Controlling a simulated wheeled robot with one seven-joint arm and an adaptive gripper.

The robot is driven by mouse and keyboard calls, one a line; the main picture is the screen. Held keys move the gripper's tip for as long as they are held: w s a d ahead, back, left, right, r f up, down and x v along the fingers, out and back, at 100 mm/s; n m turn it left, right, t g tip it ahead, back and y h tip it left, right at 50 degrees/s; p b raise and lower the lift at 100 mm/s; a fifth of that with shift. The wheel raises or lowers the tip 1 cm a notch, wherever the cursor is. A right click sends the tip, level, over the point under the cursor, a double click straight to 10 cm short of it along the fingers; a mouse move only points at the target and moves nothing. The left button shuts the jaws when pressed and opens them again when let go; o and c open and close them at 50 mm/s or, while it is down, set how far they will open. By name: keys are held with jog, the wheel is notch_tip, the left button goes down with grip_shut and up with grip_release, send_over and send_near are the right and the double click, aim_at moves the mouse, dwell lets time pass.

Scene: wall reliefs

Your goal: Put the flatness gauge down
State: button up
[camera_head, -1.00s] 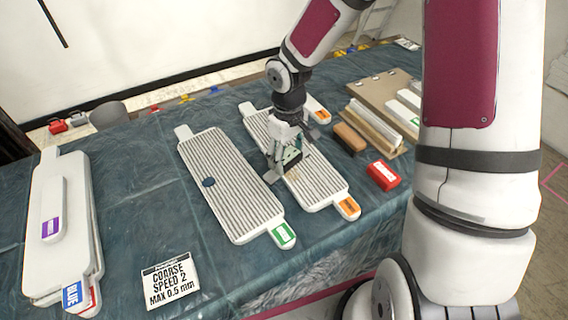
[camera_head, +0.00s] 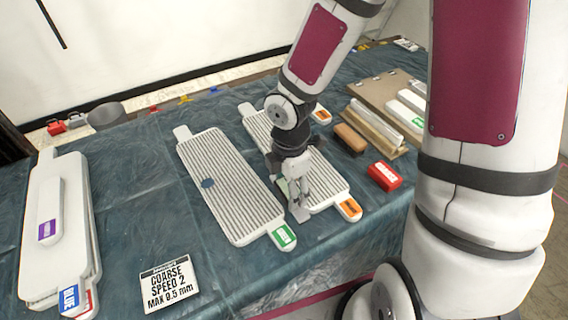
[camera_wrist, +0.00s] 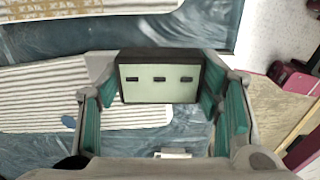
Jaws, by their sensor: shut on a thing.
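The flatness gauge (camera_wrist: 160,82) is a dark block with a pale green face and three dark slots. In the wrist view, it sits between the teal pads of my gripper (camera_wrist: 162,105), which is shut on it. In the head view, my gripper (camera_head: 294,196) points down over the front part of the ribbed panel with an orange tag (camera_head: 328,188), close to the gap beside the green-tagged ribbed panel (camera_head: 228,182). The gauge is mostly hidden there by my fingers. I cannot tell whether it touches anything below.
A red block (camera_head: 383,176), a brown block (camera_head: 349,138) and a wooden holder (camera_head: 376,128) lie to the right. White panels with a blue tag (camera_head: 58,240) are stacked at left. A sign (camera_head: 169,284) lies in front. Bare blue cloth (camera_head: 130,190) lies between the stack and green-tagged panel.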

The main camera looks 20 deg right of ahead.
jog(key=w+d, duration=0.1)
jog(key=w, duration=0.4)
jog(key=w+d+f, duration=0.1)
jog(key=w, duration=0.4)
jog(key=w+d, duration=0.2)
jog(key=w, duration=0.3)
jog(key=shift+f, duration=0.25)
jog(key=shift+w, duration=0.2)
jog(key=shift+f, duration=1.75)
jog(key=shift+f, duration=0.15)
jog(key=o, duration=1.3)
